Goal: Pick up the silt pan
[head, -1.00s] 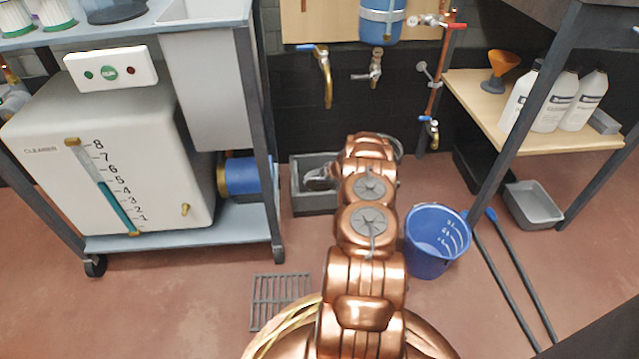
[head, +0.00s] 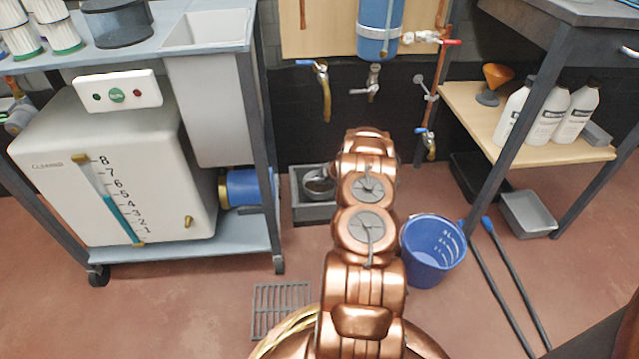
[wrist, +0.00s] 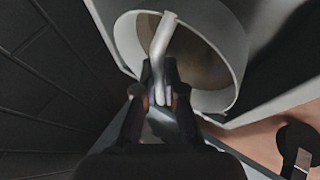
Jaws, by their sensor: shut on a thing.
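The silt pan (wrist: 233,50) is a round, pale metal vessel with a brownish inside and a thin bar handle (wrist: 160,45) across its mouth. In the wrist view my gripper (wrist: 160,95) is shut on the lower end of that handle, at the pan's rim. In the head view the pan's rounded metal rim (head: 318,183) shows at the grey box (head: 313,212) by the back wall, left of my copper arm. My arm hides my gripper there. I cannot tell whether the pan touches the box.
A blue bucket (head: 433,250) stands just right of my arm. A floor grate (head: 281,308) lies at the left. A trolley with a white tank (head: 110,165) stands left, and a wooden shelf (head: 520,130) with bottles right. Taps (head: 322,85) hang above the box.

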